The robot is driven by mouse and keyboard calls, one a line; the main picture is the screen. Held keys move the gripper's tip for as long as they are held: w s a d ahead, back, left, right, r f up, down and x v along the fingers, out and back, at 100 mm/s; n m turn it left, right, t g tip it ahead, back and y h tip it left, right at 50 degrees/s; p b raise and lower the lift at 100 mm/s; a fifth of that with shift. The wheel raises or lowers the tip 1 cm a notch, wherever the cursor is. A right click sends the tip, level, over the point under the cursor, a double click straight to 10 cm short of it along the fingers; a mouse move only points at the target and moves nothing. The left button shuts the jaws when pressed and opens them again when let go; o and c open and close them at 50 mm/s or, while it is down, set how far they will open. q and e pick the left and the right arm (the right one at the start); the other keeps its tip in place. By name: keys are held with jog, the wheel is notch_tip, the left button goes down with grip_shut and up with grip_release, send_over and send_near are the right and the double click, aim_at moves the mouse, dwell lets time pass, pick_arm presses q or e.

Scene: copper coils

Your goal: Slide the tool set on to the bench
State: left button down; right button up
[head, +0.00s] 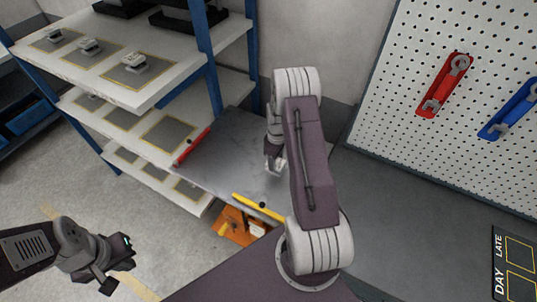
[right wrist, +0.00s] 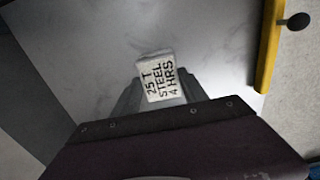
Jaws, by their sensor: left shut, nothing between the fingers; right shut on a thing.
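My right gripper (head: 275,167) reaches down over a grey metal plate (head: 225,155) between the shelf and the bench (head: 400,190). In the right wrist view its fingers (right wrist: 160,98) are shut on a pale block (right wrist: 158,78), the tool set, lettered "25 T STEEL 4 HRS". The block is over the smooth plate; I cannot tell whether it touches. In the head view my arm mostly hides it. My left gripper (head: 120,270) is shut and empty at lower left, over the floor, away from the plate.
A red bar (head: 192,146) and a yellow bar (head: 259,208) edge the plate. The white shelf rack (head: 75,72) at left holds several similar tool pieces on marked pads. The visible bench top is clear near the plate.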

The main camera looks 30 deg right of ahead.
jog(key=s+d, duration=0.1)
jog(key=s, duration=0.2)
jog(key=s+d, duration=0.1)
jog(key=s, duration=0.2)
jog(key=s+d+p, duration=0.1)
jog(key=s+d, duration=0.1)
jog(key=s, duration=0.1)
jog(key=shift+s+d, duration=0.1)
jog(key=shift+s, duration=0.45)
jog(key=s+d, duration=0.2)
jog(key=s, duration=0.4)
jog(key=s+d, duration=0.3)
jog(key=s, duration=0.3)
jog(key=s+d+p, duration=0.1)
jog(key=s+d, duration=0.2)
jog(key=s, duration=0.3)
jog(key=shift+s+d, duration=0.1)
jog(key=shift+s, duration=0.3)
jog(key=o, duration=1.5)
jog(key=shift+c, duration=0.2)
jog(key=shift+r, duration=0.1)
notch_tip(320, 180, up, 5)
jog(key=p, duration=0.4)
jog(key=shift+p, duration=0.3)
